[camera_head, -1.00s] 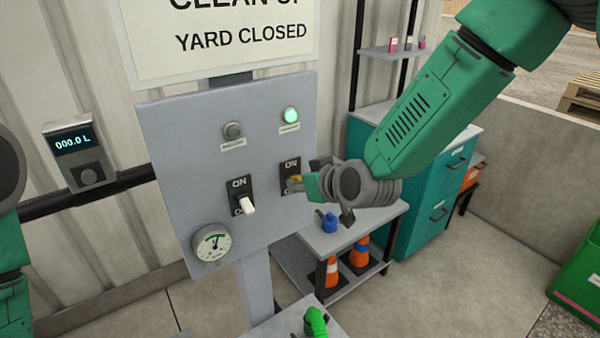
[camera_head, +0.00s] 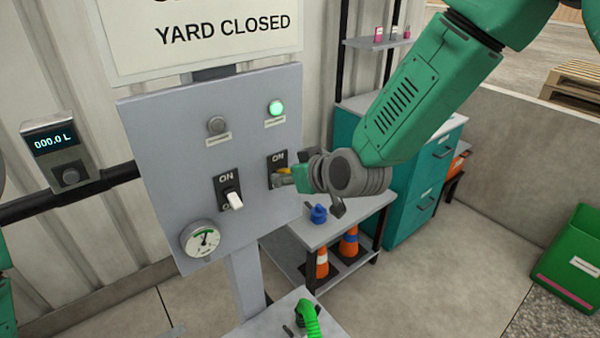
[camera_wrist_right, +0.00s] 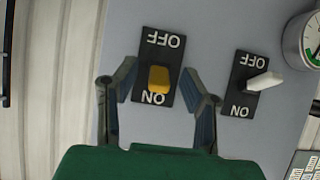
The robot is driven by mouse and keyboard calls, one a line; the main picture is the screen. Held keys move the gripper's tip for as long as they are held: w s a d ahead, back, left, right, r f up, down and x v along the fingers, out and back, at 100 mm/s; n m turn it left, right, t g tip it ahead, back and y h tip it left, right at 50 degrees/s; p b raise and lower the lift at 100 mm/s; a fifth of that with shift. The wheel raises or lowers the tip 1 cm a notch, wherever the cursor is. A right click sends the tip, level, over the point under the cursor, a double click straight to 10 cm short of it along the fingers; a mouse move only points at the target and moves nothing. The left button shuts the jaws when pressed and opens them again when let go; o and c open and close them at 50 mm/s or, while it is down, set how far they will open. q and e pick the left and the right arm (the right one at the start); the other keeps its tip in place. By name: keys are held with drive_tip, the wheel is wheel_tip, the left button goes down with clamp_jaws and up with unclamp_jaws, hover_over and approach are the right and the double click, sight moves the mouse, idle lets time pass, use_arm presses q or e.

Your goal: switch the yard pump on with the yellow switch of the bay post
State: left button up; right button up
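The yellow switch (camera_head: 285,171) sits on a black ON/OFF plate at the right of the grey bay post panel (camera_head: 165,150). My right gripper (camera_head: 287,178) is at this switch and partly hides it. In the right wrist view, the yellow lever (camera_wrist_right: 159,80) stands between the spread fingers of my right gripper (camera_wrist_right: 158,98), with gaps on both sides. That view is upside down; the lever lies towards the ON word, partly covering its plate. A green lamp (camera_head: 276,108) above is lit. My left gripper is out of view.
A white switch (camera_head: 234,200) is left of the yellow one, its lever pointing down. A small table (camera_head: 345,222) with cones stands right of the post.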

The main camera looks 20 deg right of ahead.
drive_tip(key=v, duration=1)
drive_tip(key=shift+s+d+r, duration=0.15)
drive_tip(key=shift+d, duration=0.1)
drive_tip(key=s+d+f+m+g+h+b, duration=0.1)
drive_tip(key=s+d+f+g+b, duration=0.15)
drive_tip(key=s+f, duration=0.65)
drive_tip(key=s+d+f+m+g+h+b, duration=0.1)
drive_tip(key=s+d+f+g+b, duration=0.2)
drive_tip(key=f, duration=1.2)
drive_tip(key=s+d+f+m+g+h+b, duration=0.15)
drive_tip(key=s+f+b, duration=0.35)
drive_tip(key=f, duration=0.7)
drive_tip(key=s+d+f+g+b, duration=0.2)
drive_tip(key=s+d+f, duration=0.3)
drive_tip(key=s+f, duration=0.4)
drive_tip(key=s+g+h, duration=0.1)
drive_tip(key=s, duration=0.3)
drive_tip(key=shift+f+g+b, duration=0.25)
drive_tip(key=shift+g+b, duration=0.05)
drive_tip(key=shift+b, duration=0.1)
drive_tip(key=shift+s+a, duration=0.1)
